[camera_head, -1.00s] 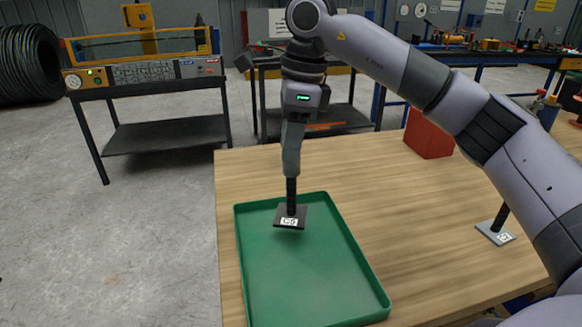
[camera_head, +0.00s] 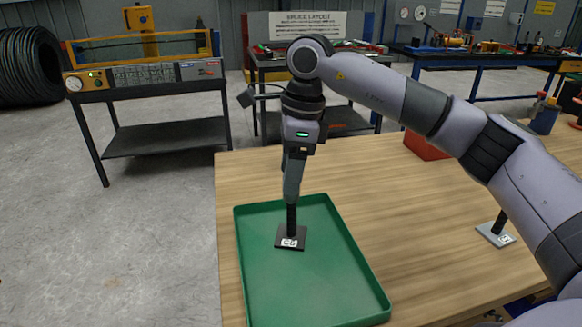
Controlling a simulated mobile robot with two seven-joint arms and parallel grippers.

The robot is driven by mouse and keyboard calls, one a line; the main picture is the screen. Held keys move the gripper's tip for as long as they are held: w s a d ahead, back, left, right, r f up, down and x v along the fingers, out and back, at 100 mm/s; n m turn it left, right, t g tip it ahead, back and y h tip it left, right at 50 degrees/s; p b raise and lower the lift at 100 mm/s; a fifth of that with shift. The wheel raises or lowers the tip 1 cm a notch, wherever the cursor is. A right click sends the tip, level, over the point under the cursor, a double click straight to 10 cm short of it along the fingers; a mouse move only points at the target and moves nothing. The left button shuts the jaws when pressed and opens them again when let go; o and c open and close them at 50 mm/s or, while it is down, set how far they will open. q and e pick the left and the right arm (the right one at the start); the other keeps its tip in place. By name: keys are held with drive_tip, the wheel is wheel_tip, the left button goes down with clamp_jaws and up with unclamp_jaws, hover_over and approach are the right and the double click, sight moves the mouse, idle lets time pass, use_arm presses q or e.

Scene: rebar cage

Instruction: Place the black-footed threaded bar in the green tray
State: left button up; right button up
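The black-footed threaded bar (camera_head: 291,222) stands upright over the far part of the green tray (camera_head: 362,265). Its square black foot (camera_head: 290,244) carries a white label and looks to be on the tray floor or just above it; I cannot tell which. My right gripper (camera_head: 292,201) points down from above and is shut on the upper part of the bar, hiding its top. The rest of the tray is empty. My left gripper is not in view.
A second bar with a grey foot (camera_head: 496,235) stands on the wooden table (camera_head: 400,215) at the right, close to my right arm. A red box (camera_head: 425,146) sits at the table's back edge. Clear table lies between the tray and the grey-footed bar.

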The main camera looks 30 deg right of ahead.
drive_tip(key=shift+r, duration=0.1)
wheel_tip(320, 180, up, 12)
drive_tip(key=d, duration=0.1)
drive_tip(key=shift+s+d+p, duration=0.3)
drive_tip(key=shift+s+d, duration=0.05)
drive_tip(key=shift+s, duration=0.05)
idle(0.6)
